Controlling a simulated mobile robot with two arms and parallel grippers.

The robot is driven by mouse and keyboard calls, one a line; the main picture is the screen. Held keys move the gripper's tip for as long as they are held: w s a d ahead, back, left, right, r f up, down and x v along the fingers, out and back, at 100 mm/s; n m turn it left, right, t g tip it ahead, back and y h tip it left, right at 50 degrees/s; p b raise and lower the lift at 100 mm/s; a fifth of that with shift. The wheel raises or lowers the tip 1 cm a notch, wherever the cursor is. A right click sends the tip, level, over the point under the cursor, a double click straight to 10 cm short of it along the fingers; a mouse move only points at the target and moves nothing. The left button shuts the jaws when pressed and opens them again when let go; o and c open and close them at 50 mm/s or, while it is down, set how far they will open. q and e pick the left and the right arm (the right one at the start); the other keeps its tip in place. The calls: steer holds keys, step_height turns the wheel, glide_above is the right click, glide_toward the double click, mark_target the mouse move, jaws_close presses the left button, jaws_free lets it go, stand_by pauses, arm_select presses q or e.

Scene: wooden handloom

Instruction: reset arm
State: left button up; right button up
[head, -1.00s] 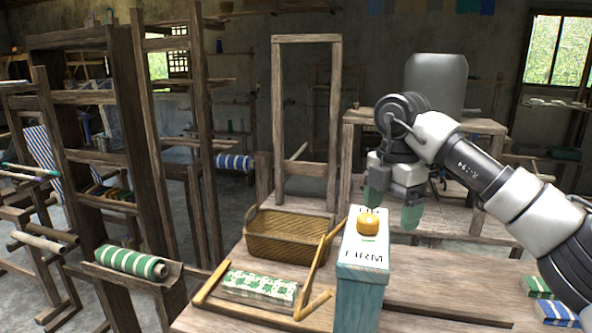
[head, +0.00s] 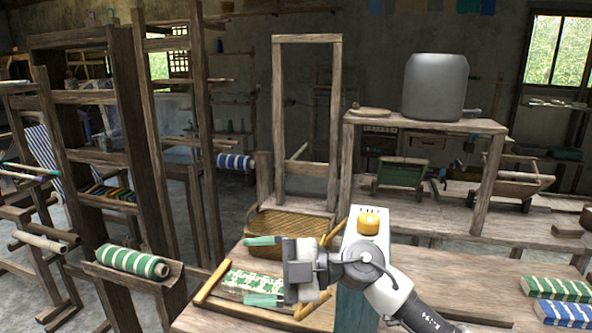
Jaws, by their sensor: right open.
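My right gripper (head: 263,270) reaches in from the lower right and points left, above the front of the wooden table. Its two green fingertips are spread wide apart with nothing between them. It hangs in front of the wicker basket (head: 290,223) and over the green and white patterned cloth (head: 240,281), partly hiding both. I cannot tell how high the gripper is above the cloth. My left gripper is not in view.
A rolled green-striped cloth (head: 133,262) lies on a wooden stand at the left. Folded green and blue cloths (head: 562,312) lie at the right end of the table (head: 470,285). A tall wooden frame (head: 277,110) rises behind the basket. The table right of my arm has bare room.

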steer(key=w+d+f+m+t+h, duration=0.1)
steer(key=d+f+m+t+h, duration=0.3)
steer(key=m+t, duration=0.65)
steer(key=w+d+m+t+h, duration=0.1)
steer(key=d+m+t+h, duration=0.1)
steer(key=d+m+t, duration=0.7)
steer(key=s+d+f+m+g+h, duration=0.1)
steer(key=s+d+f+m+h, duration=0.1)
steer(key=d+f+m+h, duration=0.3)
steer(key=s+d+f+m+g+h, duration=0.1)
steer(key=s+d+f+m+h, duration=0.15)
steer(key=f+h, duration=0.4)
steer(key=s+d+f+g, duration=0.3)
steer(key=s+f+g, duration=0.4)
steer(key=s, duration=0.5)
steer(key=s+d+f+g, duration=0.3)
steer(key=s+f+g, duration=0.4)
steer(key=s, duration=0.5)
steer(key=s+d+f+x, duration=0.1)
steer(key=s+x, duration=0.2)
steer(key=x, duration=1.1)
steer(key=s+x, duration=0.2)
steer(key=x, duration=1.1)
steer(key=s+d+f+g, duration=0.1)
steer(key=s+d+f, duration=0.2)
steer(key=s+f, duration=1.2)
steer(key=shift+s+f, duration=0.3)
steer(key=shift+s, duration=0.8)
